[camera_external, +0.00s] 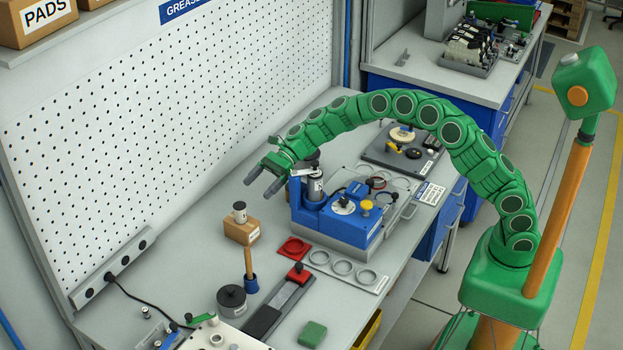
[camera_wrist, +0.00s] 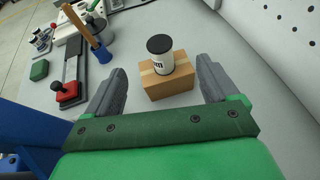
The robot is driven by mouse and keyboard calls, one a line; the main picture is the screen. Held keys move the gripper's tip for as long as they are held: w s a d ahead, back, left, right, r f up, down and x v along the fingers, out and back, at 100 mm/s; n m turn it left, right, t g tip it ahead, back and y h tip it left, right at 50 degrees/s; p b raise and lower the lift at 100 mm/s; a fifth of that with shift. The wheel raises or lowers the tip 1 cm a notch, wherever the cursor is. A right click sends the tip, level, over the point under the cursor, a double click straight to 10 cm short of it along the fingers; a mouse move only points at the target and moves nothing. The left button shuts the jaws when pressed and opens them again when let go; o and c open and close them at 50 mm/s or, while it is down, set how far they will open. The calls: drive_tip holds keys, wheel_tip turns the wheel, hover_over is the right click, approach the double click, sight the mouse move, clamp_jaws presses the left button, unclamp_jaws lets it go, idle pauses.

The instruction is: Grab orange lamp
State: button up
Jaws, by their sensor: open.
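I see no orange lamp that I can make out in either view. My gripper (camera_external: 262,182) is open and empty, above the workbench and to the left of the blue machine (camera_external: 338,222). In the wrist view its two grey fingers (camera_wrist: 161,78) are spread apart. Between and beyond them is a small cardboard box (camera_wrist: 168,86) with a white, dark-lidded canister (camera_wrist: 160,55) on top. The canister also shows in the external view (camera_external: 239,212), nearer the viewer than my gripper and below it.
A wooden-handled tool stands in a blue cup (camera_external: 251,284). A dark round container (camera_external: 231,300), a red-topped rail fixture (camera_external: 298,274), a ring plate (camera_external: 345,268) and a green block (camera_external: 312,334) are on the bench. A pegboard (camera_external: 170,110) rises behind. Bare bench lies left of the box.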

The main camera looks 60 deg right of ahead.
drive_tip(key=shift+d, duration=0.1)
drive_tip(key=s+d+f+m+t, duration=0.1)
drive_tip(key=s+d+f, duration=0.1)
drive_tip(key=d, duration=0.7)
drive_tip(key=s+d+f+m+t, duration=0.1)
drive_tip(key=d, duration=0.9)
approach(287, 196)
drive_tip(key=shift+w+a+r+h, duration=0.15)
drive_tip(key=shift+w+a, duration=0.05)
drive_tip(key=shift+a, duration=0.4)
drive_tip(key=shift+w+a+r+h, duration=0.15)
drive_tip(key=shift+w+a, duration=0.1)
drive_tip(key=shift+a, duration=0.35)
drive_tip(key=shift+a+f, duration=0.15)
drive_tip(key=shift+f, duration=0.45)
drive_tip(key=shift+x, duration=2.35)
drive_tip(key=shift+c, duration=0.4)
drive_tip(key=c, duration=1)
